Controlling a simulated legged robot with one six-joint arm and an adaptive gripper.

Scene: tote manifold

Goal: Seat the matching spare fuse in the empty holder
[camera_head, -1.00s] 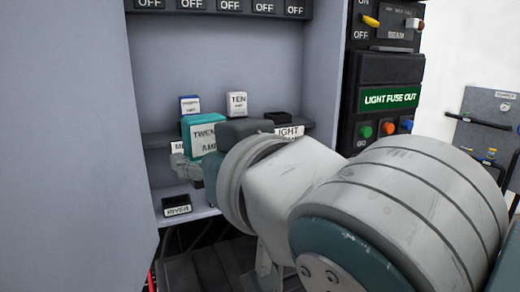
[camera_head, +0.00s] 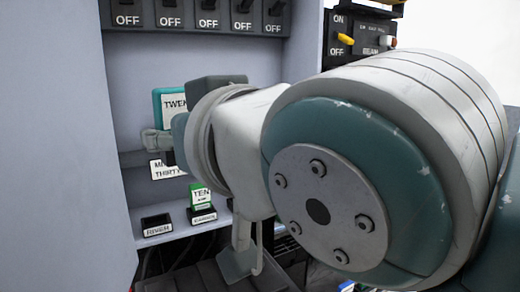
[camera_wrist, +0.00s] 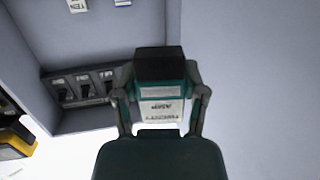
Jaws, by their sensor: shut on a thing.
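My gripper (camera_head: 158,142) is shut on a teal fuse (camera_head: 159,100) with a white label starting "TWEN". In the wrist view the fuse (camera_wrist: 160,108) sits between my two fingers, its "TWENTY AMP" label upside down and its black end pointing away. In the head view I hold it above the shelf, in front of the cabinet's back wall. The black holder marked "RIVER" (camera_head: 156,220) stands empty on the lower ledge. Beside it, the holder marked "GARDEN" (camera_head: 203,216) carries a green "TEN" fuse (camera_head: 200,195).
A row of "OFF" switches (camera_head: 207,20) runs along the top. The cabinet's left wall (camera_head: 50,150) stands close. My arm hides the shelf's right part.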

